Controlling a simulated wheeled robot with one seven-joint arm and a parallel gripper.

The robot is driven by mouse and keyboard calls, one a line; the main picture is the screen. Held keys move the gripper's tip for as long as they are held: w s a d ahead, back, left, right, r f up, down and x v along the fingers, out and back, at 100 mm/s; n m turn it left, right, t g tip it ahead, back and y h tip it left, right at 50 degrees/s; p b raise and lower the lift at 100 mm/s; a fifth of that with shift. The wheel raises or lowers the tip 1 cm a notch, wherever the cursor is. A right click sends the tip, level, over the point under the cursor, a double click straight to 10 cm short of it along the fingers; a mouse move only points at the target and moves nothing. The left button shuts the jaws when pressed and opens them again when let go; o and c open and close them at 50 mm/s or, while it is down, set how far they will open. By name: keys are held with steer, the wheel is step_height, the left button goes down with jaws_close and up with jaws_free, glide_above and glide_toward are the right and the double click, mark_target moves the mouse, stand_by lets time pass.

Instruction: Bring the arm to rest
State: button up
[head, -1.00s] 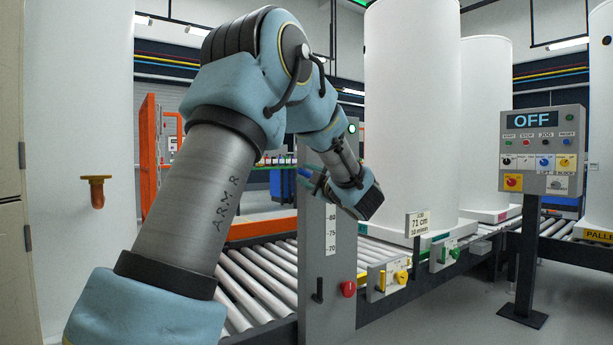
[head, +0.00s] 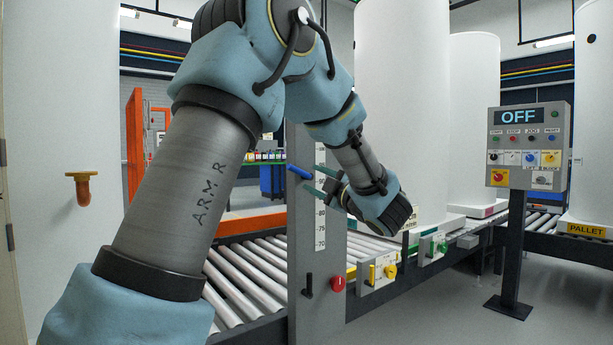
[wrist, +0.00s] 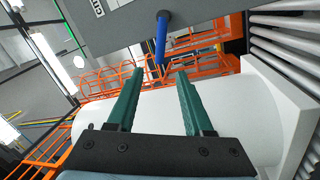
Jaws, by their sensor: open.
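My gripper (head: 317,183) shows in the head view in front of the grey lift post with the height scale. Its two green fingers are apart and nothing is between them; they point left, close to a blue handle (head: 299,173) on the post. In the wrist view my gripper (wrist: 158,80) is open and empty. The blue handle (wrist: 161,38) stands just beyond and between the fingertips there, and I cannot tell whether it is touched. My arm is raised and bent across the middle of the head view.
A roller conveyor (head: 245,285) runs behind the grey post (head: 318,270). A control panel (head: 528,145) reading OFF stands at right. Large white tanks (head: 400,100) stand behind. A red button (head: 338,284) and a yellow-knob box (head: 378,272) are low near the post. Open floor lies at front right.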

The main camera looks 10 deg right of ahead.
steer(key=shift+s+d+f, duration=0.1)
steer(key=shift+s+d, duration=0.1)
steer(key=shift+s, duration=0.25)
